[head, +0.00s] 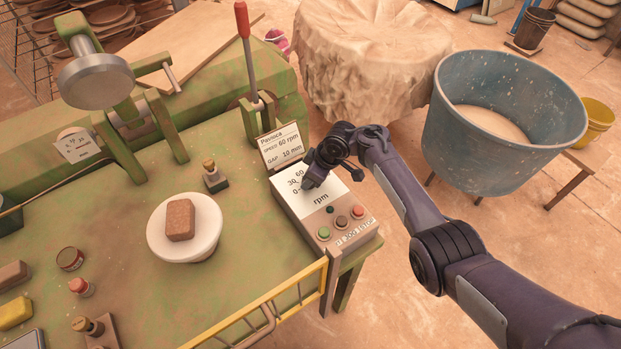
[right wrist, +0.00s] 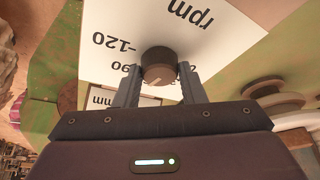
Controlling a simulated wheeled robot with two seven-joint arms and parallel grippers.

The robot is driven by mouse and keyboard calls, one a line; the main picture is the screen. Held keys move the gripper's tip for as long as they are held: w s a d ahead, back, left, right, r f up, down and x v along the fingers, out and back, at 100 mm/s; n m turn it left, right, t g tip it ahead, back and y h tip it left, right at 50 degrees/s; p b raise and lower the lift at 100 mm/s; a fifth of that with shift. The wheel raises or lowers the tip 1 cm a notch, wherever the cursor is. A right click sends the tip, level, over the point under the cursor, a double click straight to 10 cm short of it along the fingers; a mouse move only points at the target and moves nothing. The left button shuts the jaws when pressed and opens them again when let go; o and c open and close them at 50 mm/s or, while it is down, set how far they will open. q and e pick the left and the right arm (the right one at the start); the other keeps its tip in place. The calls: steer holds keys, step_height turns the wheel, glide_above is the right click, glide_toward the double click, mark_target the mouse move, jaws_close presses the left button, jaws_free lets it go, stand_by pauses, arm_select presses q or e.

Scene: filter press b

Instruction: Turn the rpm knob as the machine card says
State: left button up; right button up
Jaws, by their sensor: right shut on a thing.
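The rpm knob (right wrist: 158,62) is a dark round knob on the white dial face of the control box (head: 318,204). My right gripper (head: 309,184) is over the dial, its fingers (right wrist: 159,72) shut on the knob from both sides. In the head view my gripper hides the knob and part of the scale; 0, 30 and 60 show. In the right wrist view, 90 and 120 show upside down. A light mark shows on the knob, but I cannot tell which number it meets. The machine card (head: 282,146) reads speed 60 rpm, gap 10 mm. My left gripper is not in view.
Green, red and dark buttons (head: 342,221) sit on the box's near end. A white round plate with a brown block (head: 180,220) stands left on the green bench. A red-handled lever (head: 244,45) rises behind the card. A blue tub (head: 500,125) stands right.

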mark_target(321, 187)
steer(key=shift+w+n+g+b, duration=0.1)
steer(key=shift+n+g+b, duration=0.3)
steer(key=shift+n+b, duration=0.5)
steer(key=shift+n, duration=0.4)
steer(key=o, duration=1)
steer(key=p+v, duration=0.1)
steer(key=v, duration=0.7)
steer(key=shift+f, duration=0.15)
